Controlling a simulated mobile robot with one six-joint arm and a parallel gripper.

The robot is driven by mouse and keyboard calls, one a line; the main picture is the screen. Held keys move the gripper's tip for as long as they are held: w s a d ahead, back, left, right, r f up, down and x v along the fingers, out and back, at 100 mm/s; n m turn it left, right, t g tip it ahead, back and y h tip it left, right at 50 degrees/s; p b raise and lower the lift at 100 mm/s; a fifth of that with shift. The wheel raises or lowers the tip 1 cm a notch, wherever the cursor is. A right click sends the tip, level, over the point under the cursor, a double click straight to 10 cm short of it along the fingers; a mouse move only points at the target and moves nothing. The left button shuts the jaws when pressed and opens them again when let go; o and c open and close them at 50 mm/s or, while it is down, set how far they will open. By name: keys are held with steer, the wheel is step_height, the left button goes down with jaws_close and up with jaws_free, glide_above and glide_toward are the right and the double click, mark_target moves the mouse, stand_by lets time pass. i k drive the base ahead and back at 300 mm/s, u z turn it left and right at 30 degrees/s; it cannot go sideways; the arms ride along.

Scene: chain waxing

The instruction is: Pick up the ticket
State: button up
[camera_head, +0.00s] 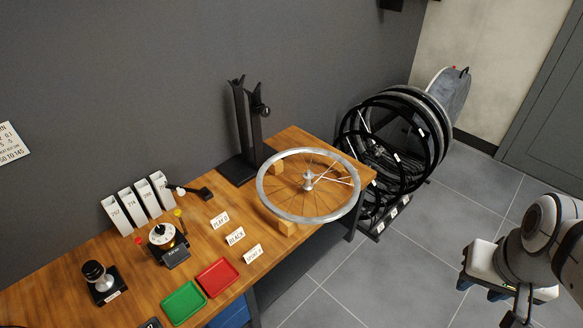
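No item is clearly marked as the ticket, and I cannot tell which one it is. Several small white cards stand on the wooden workbench (65,289): an upper card (219,220), a middle card reading something like "BLACK" (235,236) and a lower card (252,254). Upright white numbered holders (132,205) stand near the wall. A dark tag (176,257) leans by a round dial gauge (162,236). My arm is at the lower right, over the floor and well away from the bench. My gripper (517,315) shows only partly at the bottom edge; its fingers are unclear.
A spoked wheel (265,202) lies on wooden blocks on the bench, beside a black stand (242,165). A green tray (183,303) and a red tray (217,278) sit at the front edge. A rack of wheels (375,228) stands right. Tiled floor is clear between bench and arm.

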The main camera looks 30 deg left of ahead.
mark_target(256, 250)
steer(key=u, duration=0.7)
steer(key=i, duration=1)
steer(key=u, duration=0.55)
steer(key=k, duration=0.9)
steer(key=u, duration=0.15)
steer(key=i, duration=0.95)
steer(key=z, duration=0.1)
